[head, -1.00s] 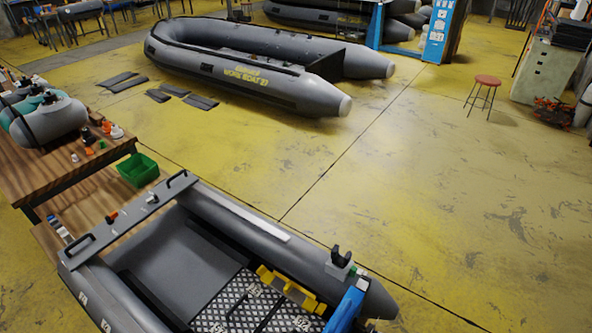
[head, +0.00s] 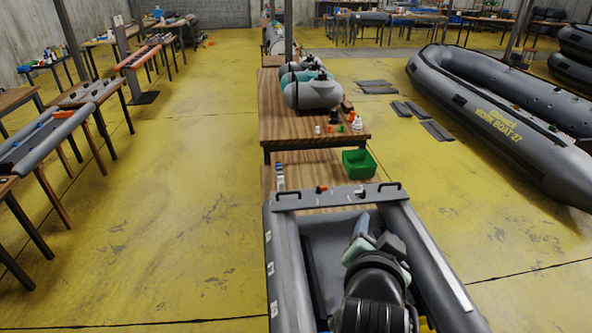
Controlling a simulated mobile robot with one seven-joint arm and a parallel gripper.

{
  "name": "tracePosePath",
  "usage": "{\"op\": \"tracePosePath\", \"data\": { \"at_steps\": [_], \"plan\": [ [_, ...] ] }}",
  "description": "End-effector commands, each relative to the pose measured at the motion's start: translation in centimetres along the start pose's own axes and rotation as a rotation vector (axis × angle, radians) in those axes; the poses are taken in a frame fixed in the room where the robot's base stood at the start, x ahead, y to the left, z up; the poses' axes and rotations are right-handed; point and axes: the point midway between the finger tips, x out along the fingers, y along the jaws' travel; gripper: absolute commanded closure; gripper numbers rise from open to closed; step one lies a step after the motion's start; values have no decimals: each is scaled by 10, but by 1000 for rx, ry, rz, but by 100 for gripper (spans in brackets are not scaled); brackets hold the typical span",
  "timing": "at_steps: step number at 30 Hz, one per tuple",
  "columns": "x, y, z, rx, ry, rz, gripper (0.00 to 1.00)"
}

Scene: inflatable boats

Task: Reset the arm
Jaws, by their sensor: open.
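My arm shows in the head view at the bottom centre, above the floor of the near grey inflatable boat (head: 435,262). Its black joint is lowest in the picture, with pale green and grey parts beyond it. I cannot make out the gripper or any fingers; the arm's own parts may hide them. No held object can be seen. The arm covers part of the boat's inside.
A grey crossboard (head: 336,197) with black handles spans the near boat. Beyond stand a green bin (head: 359,163) and a wooden bench (head: 290,118) with grey-teal floats (head: 312,92). A large work boat (head: 500,110) lies right. The yellow floor left of the bench is clear.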

Motion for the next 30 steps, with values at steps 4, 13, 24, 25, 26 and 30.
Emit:
{"op": "tracePosePath", "data": {
  "at_steps": [4, 13, 24, 25, 26, 30],
  "plan": [
    [-46, -82, -66, -123, 261, -235, 40],
    [-208, -183, -159, -291, 818, -558, 40],
    [-291, -198, -182, -325, 1067, -642, 40],
    [-291, -198, -182, -325, 1067, -642, 40],
    [-291, -198, -182, -325, 1067, -642, 40],
    [-291, -198, -182, -325, 1067, -642, 40]
  ]
}}
